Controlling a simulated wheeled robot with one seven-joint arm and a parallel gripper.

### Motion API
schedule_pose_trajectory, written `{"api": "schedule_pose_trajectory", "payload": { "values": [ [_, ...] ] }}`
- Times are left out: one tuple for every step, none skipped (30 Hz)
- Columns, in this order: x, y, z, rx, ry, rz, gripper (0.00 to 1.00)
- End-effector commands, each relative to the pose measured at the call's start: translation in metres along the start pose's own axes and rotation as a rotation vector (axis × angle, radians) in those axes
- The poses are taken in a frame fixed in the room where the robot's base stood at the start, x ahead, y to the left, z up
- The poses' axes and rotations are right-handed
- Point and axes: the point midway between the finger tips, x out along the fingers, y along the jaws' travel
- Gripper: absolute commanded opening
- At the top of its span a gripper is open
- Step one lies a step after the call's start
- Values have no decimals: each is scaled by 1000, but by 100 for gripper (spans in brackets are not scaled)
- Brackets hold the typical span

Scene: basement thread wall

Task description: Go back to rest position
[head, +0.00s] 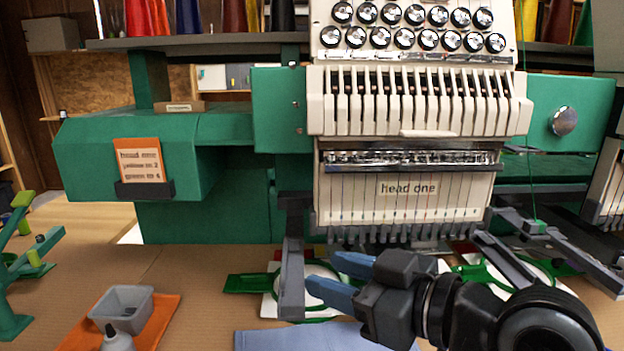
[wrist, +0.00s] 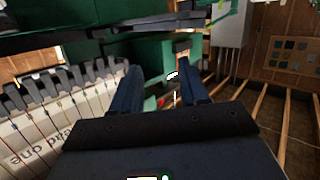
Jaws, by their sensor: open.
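My gripper (head: 335,279) is in front of the embroidery machine, below its cream needle head (head: 408,188) marked "head one". Its two blue fingers point left in the head view and are apart, with nothing between them. In the wrist view the open gripper (wrist: 160,85) shows both fingers, with the needle head (wrist: 50,125) close on the left. My arm hides part of the table and the hoops at the lower right.
Green-framed hoops with white cloth (head: 318,292) lie under the head. A grey bin (head: 122,308) on an orange mat (head: 160,320), a green stand (head: 20,265) and a blue-grey cloth (head: 290,341) are on the table. Bare tabletop shows at left.

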Motion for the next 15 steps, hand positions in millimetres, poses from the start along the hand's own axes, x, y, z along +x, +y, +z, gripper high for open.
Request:
{"api": "schedule_pose_trajectory", "payload": {
  "values": [
    [1, -6, 2, 61, 42, 31, 44],
    [1, -7, 3, 94, 66, 53, 44],
    [-1, -8, 5, 135, 93, 85, 44],
    [-2, -9, 7, 167, 113, 107, 44],
    [-4, -10, 10, 198, 131, 132, 44],
    [-6, -11, 15, 237, 152, 164, 44],
    [-8, -13, 19, 266, 166, 188, 44],
    [-11, -14, 24, 295, 178, 213, 44],
    [-16, -16, 31, 332, 193, 247, 44],
    [-19, -18, 37, 358, 201, 272, 44],
    [-22, -20, 43, 385, 208, 297, 44],
    [-28, -23, 52, 416, 216, 332, 44],
    [-32, -26, 59, 439, 220, 357, 44],
    [-38, -29, 66, 461, 224, 383, 44],
    [-45, -33, 77, 487, 224, 418, 44]
  ]
}}
